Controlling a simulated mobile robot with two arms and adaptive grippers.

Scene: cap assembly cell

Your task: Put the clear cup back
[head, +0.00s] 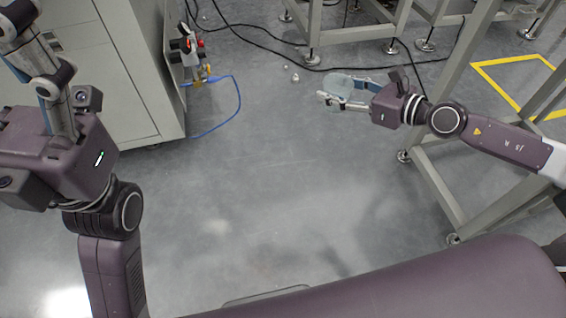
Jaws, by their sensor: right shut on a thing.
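The clear cup (344,82) is a see-through, rounded shape in the upper middle of the head view. My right gripper (335,90) reaches in from the right and is shut on the cup, with one finger along each side of it. The cup is held in the air above the grey floor. My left gripper (38,65) is at the upper left, with its fingers pointing up and partly cut off by the picture edge. I cannot tell whether it is open or shut, and no object shows in it.
A pale cabinet (128,60) stands at the left, with a red-and-black fitting (188,44) and a blue hose (238,100) beside it. Metal frame legs (435,185) stand at the right. Black cables (262,42) cross the floor at the back. The middle floor is clear.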

